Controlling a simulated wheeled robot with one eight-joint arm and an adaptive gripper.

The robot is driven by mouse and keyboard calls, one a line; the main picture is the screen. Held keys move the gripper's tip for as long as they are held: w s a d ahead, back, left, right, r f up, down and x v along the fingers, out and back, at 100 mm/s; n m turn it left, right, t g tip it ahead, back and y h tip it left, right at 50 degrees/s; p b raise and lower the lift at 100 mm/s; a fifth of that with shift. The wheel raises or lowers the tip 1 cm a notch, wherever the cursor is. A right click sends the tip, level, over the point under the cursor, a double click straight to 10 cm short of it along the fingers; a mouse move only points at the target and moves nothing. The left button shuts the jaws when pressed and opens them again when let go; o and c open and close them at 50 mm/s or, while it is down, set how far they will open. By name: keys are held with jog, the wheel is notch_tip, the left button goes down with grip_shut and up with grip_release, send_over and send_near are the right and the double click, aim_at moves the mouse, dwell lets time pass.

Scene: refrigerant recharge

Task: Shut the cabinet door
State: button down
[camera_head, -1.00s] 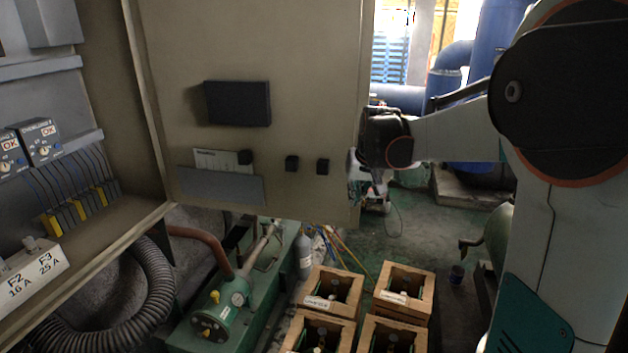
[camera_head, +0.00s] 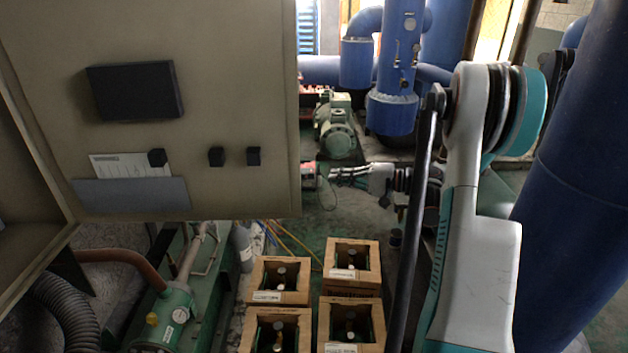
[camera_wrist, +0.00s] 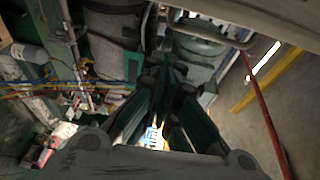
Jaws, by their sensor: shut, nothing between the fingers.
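A pale slab at that view's top right may be the door's edge.
Several wooden crates (camera_head: 350,262) with bottles stand on the floor below the door's free edge. A green machine (camera_head: 175,315) and a grey corrugated hose (camera_head: 70,315) lie below the door. Blue pipes (camera_head: 393,60) stand behind, and a blue column (camera_head: 590,170) is at the right.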

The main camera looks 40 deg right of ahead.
jog(key=w+a+r+t+b, duration=0.1)
jog(key=w+a+b, duration=0.2)
jog(key=a, duration=0.4)
jog(key=shift+w+a+r, duration=0.15)
jog(key=shift+w+a, duration=0.15)
dwell(0.6)
